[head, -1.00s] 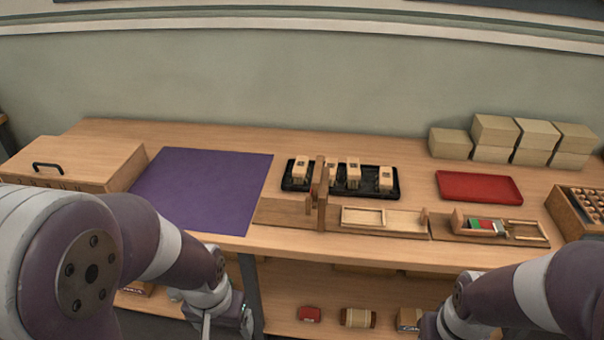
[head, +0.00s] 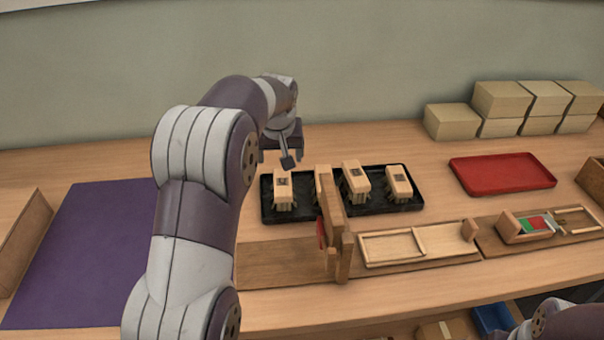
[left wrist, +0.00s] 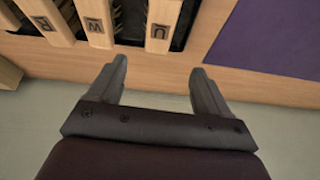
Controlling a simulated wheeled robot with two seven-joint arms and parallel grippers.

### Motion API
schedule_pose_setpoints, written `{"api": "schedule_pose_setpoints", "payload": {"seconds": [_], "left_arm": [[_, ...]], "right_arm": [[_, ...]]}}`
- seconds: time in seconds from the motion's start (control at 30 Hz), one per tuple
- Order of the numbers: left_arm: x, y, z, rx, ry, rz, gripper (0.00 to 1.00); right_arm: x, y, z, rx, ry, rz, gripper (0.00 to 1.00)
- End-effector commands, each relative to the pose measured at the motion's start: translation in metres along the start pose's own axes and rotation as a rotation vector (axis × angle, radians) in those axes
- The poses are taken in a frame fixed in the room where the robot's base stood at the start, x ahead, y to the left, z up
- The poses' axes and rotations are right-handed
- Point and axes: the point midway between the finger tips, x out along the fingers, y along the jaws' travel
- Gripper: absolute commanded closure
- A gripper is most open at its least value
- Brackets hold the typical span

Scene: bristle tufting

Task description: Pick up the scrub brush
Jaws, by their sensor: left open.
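Several wooden brush blocks with dark bristles stand on a black tray (head: 292,214) in the middle of the table. The leftmost block (head: 284,180) is nearest my left gripper (head: 286,158); another block (head: 355,178) and the rightmost block (head: 398,182) stand to its right. I cannot tell which one is the scrub brush. My left gripper is open and empty, behind and above the leftmost block. In the left wrist view, the open jaws (left wrist: 160,80) point toward a lettered block (left wrist: 160,22), with a gap between. My right gripper is hidden.
A wooden upright stand (head: 337,228) rises in front of the tray and partly hides a block. A purple mat (head: 85,245) lies left, a red tray (head: 502,172) right. Beige boxes (head: 502,99) are stacked at the back right. Shallow wooden trays (head: 393,247) line the front.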

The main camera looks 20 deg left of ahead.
Motion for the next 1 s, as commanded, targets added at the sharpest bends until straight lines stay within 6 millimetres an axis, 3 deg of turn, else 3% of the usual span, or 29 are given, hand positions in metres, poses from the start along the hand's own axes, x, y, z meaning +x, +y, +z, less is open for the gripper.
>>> {"api": "schedule_pose_setpoints", "payload": {"seconds": [0.2, 0.47, 0.7, 1.0], "left_arm": [[0.051, -0.001, 0.005, -0.012, -0.013, -0.003, 0.21], [0.081, 0.001, 0.007, -0.01, -0.012, -0.003, 0.21], [0.122, 0.004, 0.012, -0.011, -0.012, -0.002, 0.21], [0.125, 0.004, 0.011, -0.01, -0.01, -0.002, 0.21]], "right_arm": [[0.006, 0.0, 0.001, 0.0, 0.0, 0.0, 0.57], [0.008, 0.0, 0.001, 0.0, 0.0, 0.0, 0.57], [0.013, 0.0, 0.001, 0.0, 0.0, 0.0, 0.57], [0.012, 0.0, 0.001, 0.0, 0.0, 0.0, 0.57]]}}
